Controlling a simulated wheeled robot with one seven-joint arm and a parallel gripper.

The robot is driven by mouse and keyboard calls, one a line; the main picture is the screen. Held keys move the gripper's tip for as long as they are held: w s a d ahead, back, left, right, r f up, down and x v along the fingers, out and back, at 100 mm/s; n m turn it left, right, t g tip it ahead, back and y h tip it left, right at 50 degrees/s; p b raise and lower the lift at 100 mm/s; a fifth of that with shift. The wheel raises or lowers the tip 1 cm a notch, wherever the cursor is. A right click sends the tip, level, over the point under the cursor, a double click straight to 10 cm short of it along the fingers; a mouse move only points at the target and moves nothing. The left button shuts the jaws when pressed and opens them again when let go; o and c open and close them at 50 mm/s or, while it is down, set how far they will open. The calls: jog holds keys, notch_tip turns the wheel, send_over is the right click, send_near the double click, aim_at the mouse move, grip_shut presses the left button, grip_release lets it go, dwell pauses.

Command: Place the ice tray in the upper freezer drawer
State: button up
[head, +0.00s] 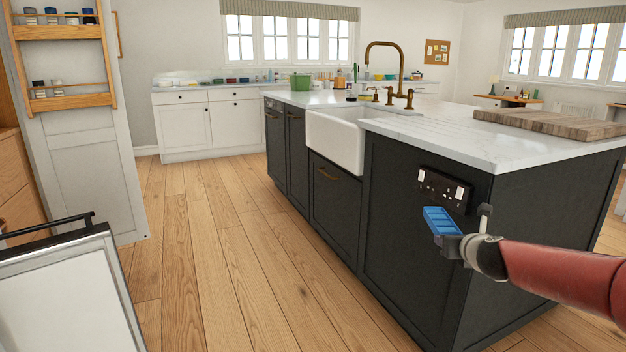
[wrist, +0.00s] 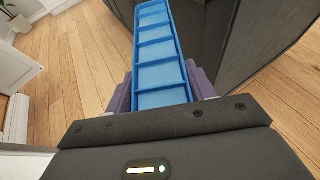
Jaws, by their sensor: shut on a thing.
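The ice tray (head: 440,221) is long, blue and divided into a row of compartments. My gripper (head: 458,243) is shut on it and holds it in the air in front of the dark kitchen island's end, near the sockets. In the wrist view the ice tray (wrist: 158,55) runs away from my gripper (wrist: 161,88), between its two purple-grey fingers. Its near end is hidden by the gripper body. No freezer drawer can be made out for certain in either view.
The dark island (head: 385,220) with a white top stands close by my arm. A white panel with a black handle bar (head: 70,290) is at the lower left. A door rack with jars (head: 62,60) stands at the upper left. Wooden floor (head: 225,260) lies clear between.

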jog(key=s+a+f, duration=0.1)
jog(key=a+f, duration=0.6)
jog(key=a, duration=0.2)
jog(key=s+a+f, duration=0.1)
jog(key=a+f, duration=0.5)
jog(key=a, duration=0.4)
jog(key=shift+f+n+y, duration=0.3)
jog(key=shift+f+y, duration=0.1)
